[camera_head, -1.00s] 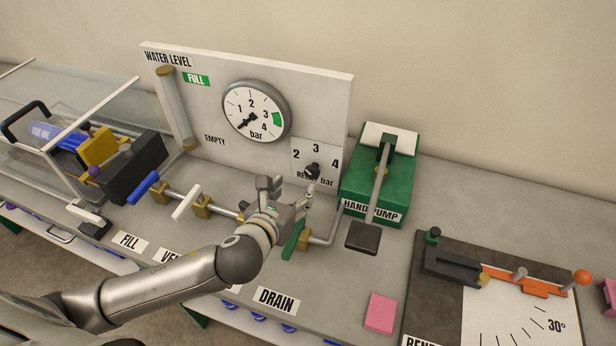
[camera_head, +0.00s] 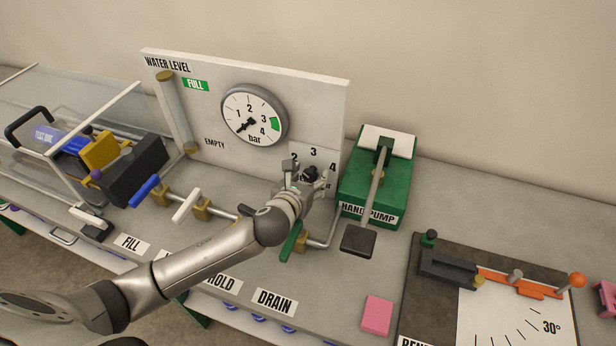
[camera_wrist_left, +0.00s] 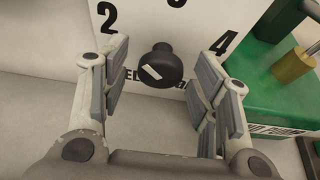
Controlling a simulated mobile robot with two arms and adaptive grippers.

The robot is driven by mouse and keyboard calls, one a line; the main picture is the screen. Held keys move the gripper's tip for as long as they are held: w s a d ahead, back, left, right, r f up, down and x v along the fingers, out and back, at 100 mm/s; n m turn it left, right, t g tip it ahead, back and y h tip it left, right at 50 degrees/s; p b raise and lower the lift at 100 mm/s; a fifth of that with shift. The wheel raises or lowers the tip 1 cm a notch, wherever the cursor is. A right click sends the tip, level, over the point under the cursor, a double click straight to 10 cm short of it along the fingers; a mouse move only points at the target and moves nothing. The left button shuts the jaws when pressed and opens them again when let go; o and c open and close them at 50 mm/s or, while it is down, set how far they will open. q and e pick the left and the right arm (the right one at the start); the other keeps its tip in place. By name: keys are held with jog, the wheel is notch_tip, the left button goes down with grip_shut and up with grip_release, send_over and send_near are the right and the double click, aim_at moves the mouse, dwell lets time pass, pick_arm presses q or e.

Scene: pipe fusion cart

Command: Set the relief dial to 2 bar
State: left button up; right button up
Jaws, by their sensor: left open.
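The relief dial is a black knob (camera_head: 310,173) on a white plate marked 2, 3 and 4, low on the upright panel. In the left wrist view the knob (camera_wrist_left: 166,68) bears a short white slanted mark; I cannot tell surely which number it points to. My left gripper (camera_head: 306,180) is open in front of the dial. In the wrist view its fingers (camera_wrist_left: 163,75) stand on either side of the knob with gaps on both sides. The gripper partly hides the plate's lower lettering in the head view. My right gripper is not in view.
A round pressure gauge (camera_head: 254,115) sits above left of the dial, its needle pointing lower left. The green hand pump (camera_head: 375,185) stands close on the right. A green-handled valve (camera_head: 291,241) and pipework lie below the gripper. A pink block (camera_head: 377,316) lies in front.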

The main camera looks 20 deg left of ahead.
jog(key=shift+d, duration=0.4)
pick_arm(q)
jog(key=c, duration=1)
jog(key=shift+a+r+n+h+p, duration=0.1)
jog(key=shift+n+h+p, duration=0.2)
jog(key=shift+p, duration=0.15)
jog(key=shift+n+h, duration=0.4)
jog(key=shift+n, duration=0.3)
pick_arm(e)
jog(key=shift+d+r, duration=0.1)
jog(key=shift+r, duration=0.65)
pick_arm(q)
jog(key=o, duration=1)
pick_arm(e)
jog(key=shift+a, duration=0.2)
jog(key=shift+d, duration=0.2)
pick_arm(q)
jog(key=v, duration=1.2)
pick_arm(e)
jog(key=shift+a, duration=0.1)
